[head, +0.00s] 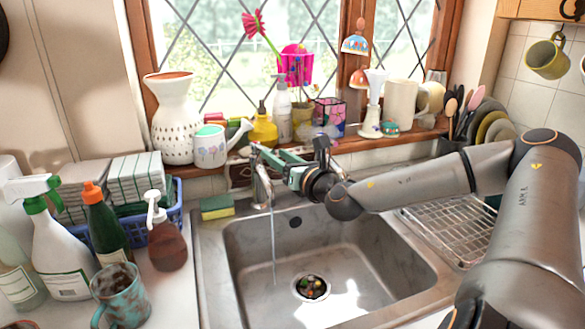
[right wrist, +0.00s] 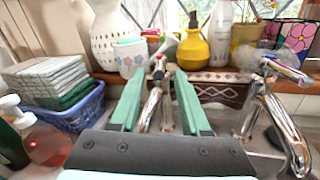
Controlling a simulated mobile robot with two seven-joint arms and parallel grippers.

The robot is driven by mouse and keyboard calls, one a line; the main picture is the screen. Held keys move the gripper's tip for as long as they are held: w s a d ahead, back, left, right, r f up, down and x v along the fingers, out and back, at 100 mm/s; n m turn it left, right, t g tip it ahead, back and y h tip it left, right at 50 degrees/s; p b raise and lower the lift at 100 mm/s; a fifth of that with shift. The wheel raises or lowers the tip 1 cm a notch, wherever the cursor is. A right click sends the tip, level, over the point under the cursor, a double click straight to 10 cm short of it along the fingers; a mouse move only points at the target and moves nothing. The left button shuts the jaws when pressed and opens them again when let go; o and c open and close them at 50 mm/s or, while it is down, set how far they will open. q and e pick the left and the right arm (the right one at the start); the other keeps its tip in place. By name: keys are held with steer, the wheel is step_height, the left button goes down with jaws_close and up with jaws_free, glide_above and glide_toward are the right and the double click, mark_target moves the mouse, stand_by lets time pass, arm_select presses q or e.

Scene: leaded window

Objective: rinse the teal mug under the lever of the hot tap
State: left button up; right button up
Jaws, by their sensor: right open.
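The teal mug (head: 121,295), mottled with brown, stands upright on the counter left of the sink, in front of the bottles. The hot tap (head: 262,188) is chrome, and a thin stream of water falls from its spout into the sink. In the right wrist view the hot tap (right wrist: 153,108) has a red mark on top and stands between my right gripper's teal fingers. My right gripper (head: 267,151) is open around the tap's upper part; contact cannot be told. My left gripper is not in view.
The sink (head: 350,248) is otherwise empty around its drain. A second tap (right wrist: 270,110) with a blue-marked top stands right of the fingers. A sponge (head: 217,207) lies on the sink's rim. Spray bottles (head: 62,250) and a blue basket (head: 176,214) crowd the left counter; ornaments line the sill.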

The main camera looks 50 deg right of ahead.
steer(key=shift+v, duration=2.7)
